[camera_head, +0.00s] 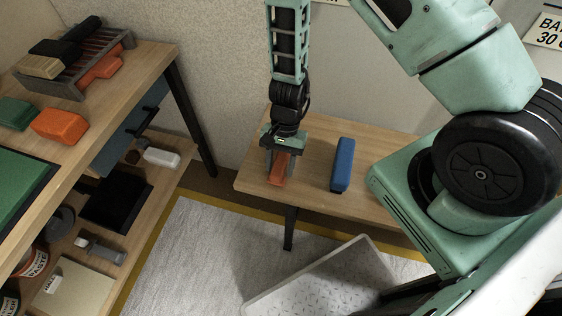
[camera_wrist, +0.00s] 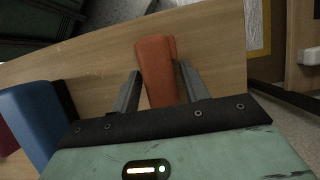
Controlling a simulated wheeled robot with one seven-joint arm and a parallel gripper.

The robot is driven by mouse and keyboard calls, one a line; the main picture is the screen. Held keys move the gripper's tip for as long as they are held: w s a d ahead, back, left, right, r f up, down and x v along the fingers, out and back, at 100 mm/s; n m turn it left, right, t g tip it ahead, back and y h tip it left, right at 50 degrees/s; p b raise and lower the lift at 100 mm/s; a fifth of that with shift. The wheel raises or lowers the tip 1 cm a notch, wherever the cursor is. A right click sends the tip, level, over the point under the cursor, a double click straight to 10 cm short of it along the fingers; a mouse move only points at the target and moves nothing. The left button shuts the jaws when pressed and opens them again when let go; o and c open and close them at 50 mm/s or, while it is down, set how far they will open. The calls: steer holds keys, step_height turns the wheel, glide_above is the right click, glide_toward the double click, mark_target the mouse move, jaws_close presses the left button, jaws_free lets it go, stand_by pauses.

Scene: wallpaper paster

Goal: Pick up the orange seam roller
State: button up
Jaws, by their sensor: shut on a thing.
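An orange seam roller (camera_head: 279,169), seen as a plain orange block-like body, is at the left part of the small wooden table at the back. It also shows in the wrist view (camera_wrist: 156,68), between the two grey fingers. My gripper (camera_head: 281,156) points down over it and is shut on it. In the wrist view my gripper (camera_wrist: 158,88) has one finger on each side of the orange body. The roller appears at the table surface; I cannot tell whether it is lifted. Its lower end is hidden by the gripper in the wrist view.
A blue block-like tool (camera_head: 342,164) lies to the right on the same wooden table (camera_head: 312,150); it also shows in the wrist view (camera_wrist: 33,120). A workbench at left holds an orange block (camera_head: 60,124), a green block (camera_head: 15,113) and a rack (camera_head: 77,62). A pale tray (camera_head: 320,280) is on the floor.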

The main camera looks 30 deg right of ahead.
mark_target(280, 163)
step_height(280, 163, up, 10)
steer(key=shift+r+p, duration=0.15)
steer(key=shift+p, duration=0.85)
